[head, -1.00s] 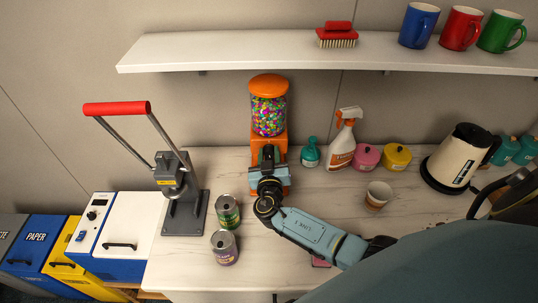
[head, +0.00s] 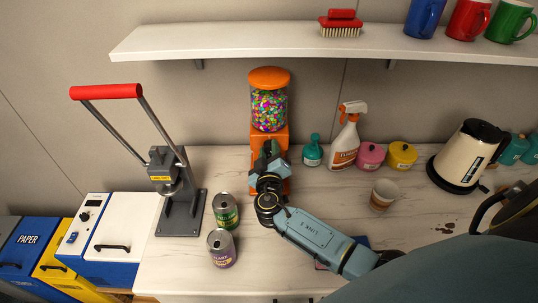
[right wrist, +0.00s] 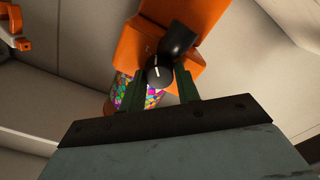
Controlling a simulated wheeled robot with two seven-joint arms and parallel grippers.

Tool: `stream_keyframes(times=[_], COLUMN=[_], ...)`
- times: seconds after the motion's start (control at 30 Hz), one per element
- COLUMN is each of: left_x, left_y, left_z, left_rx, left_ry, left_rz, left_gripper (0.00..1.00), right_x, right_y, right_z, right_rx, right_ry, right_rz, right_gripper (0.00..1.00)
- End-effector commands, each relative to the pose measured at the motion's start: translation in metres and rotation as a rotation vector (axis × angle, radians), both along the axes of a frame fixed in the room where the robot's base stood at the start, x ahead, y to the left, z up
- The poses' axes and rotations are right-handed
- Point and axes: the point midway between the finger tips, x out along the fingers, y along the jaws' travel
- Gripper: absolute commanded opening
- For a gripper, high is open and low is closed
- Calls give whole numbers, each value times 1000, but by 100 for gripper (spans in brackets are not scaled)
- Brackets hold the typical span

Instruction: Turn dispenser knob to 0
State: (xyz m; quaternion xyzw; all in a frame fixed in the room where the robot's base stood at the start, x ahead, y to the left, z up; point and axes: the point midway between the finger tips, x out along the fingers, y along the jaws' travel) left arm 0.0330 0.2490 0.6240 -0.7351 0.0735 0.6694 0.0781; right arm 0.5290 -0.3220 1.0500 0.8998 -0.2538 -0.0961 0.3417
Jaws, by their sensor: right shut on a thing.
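The dispenser (head: 268,108) stands against the back wall, with an orange lid, a clear jar of colourful candy and an orange body. In the right wrist view its orange body (right wrist: 212,22) is tilted. Its black knob (right wrist: 158,69) has a short white mark, pointing roughly up in that view. My right gripper (right wrist: 158,84) has one finger on each side of the knob and is shut on it. In the head view my right gripper (head: 268,164) covers the dispenser's front and hides the knob. I cannot read any numbers around it. My left gripper is not in view.
A can press with a red handle (head: 106,91) and two cans (head: 225,212) stand left of my right arm. A spray bottle (head: 345,140), pink pot (head: 370,155), yellow pot (head: 402,155), cup (head: 382,195) and kettle (head: 468,155) stand right. A shelf (head: 250,38) hangs above.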

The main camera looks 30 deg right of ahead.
Motion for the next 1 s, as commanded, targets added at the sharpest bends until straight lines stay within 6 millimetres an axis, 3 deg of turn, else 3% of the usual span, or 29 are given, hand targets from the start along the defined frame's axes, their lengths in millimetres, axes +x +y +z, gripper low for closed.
stream_keyframes(times=[0.7,0.73,0.87,1.0], left_x=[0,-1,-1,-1], left_y=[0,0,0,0], left_z=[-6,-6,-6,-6], left_rx=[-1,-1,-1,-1], left_ry=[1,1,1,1], left_rz=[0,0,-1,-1], left_gripper=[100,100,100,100], right_x=[0,0,0,0], right_y=[0,0,0,0], right_z=[0,0,0,0], right_rx=[-76,-76,-75,-75], right_ry=[48,48,47,47], right_rz=[-1,-1,-1,-1], right_gripper=[9,35,52,53])
